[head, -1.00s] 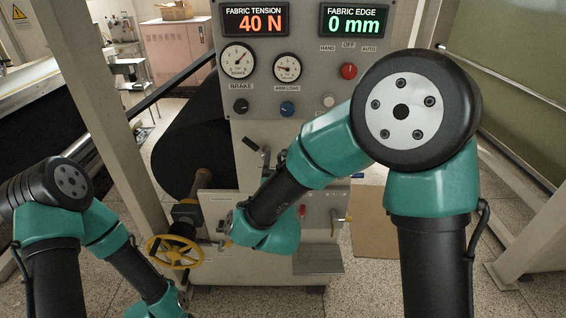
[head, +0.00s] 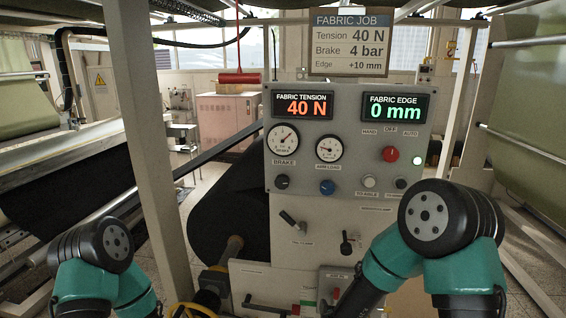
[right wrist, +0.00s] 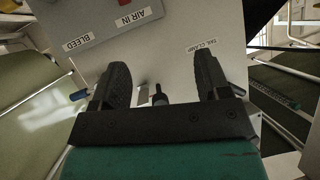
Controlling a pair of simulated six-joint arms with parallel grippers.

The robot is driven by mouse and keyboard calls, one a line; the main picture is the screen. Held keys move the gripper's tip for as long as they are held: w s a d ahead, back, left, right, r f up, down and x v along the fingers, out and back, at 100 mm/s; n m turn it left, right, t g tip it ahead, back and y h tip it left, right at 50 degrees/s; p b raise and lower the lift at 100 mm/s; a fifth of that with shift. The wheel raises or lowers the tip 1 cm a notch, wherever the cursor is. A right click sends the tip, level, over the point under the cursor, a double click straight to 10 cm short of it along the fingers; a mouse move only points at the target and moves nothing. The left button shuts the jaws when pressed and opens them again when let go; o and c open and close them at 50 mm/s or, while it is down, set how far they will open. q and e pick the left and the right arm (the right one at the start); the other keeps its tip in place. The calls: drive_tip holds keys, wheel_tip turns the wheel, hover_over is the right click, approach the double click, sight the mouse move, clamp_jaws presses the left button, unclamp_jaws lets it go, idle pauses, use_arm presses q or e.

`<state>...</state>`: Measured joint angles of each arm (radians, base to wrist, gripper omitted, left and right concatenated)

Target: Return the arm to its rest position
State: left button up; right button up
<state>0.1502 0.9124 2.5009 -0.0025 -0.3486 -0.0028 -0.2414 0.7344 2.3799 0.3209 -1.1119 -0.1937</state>
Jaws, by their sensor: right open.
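My right gripper (right wrist: 163,85) is open in the right wrist view, its two dark fingers spread wide apart. Nothing is held; a small dark knob (right wrist: 158,96) shows in the gap, and I cannot tell how far off it is. In the head view my right arm (head: 436,240) folds at the lower right, its forearm running down past the bottom edge, so its fingers do not show there. My left arm (head: 98,255) sits at the lower left, and its gripper is out of frame.
The control panel (head: 350,125) reads fabric tension 40 N and fabric edge 0 mm. A job sign (head: 350,45) hangs above. A yellow handwheel (head: 190,309) lies at the bottom edge.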

drive_tip(key=s+d+f+g+y, duration=0.1)
drive_tip(key=s+d+f+g, duration=0.2)
drive_tip(key=s+f+g, duration=0.3)
drive_tip(key=s+d+f+g+y, duration=0.1)
drive_tip(key=s+d+f+g, duration=0.3)
drive_tip(key=s+f, duration=1)
drive_tip(key=shift+s+g+y, duration=0.25)
drive_tip(key=shift+g+y, duration=0.15)
drive_tip(key=shift+g, duration=0.7)
drive_tip(key=shift+a+f, duration=0.1)
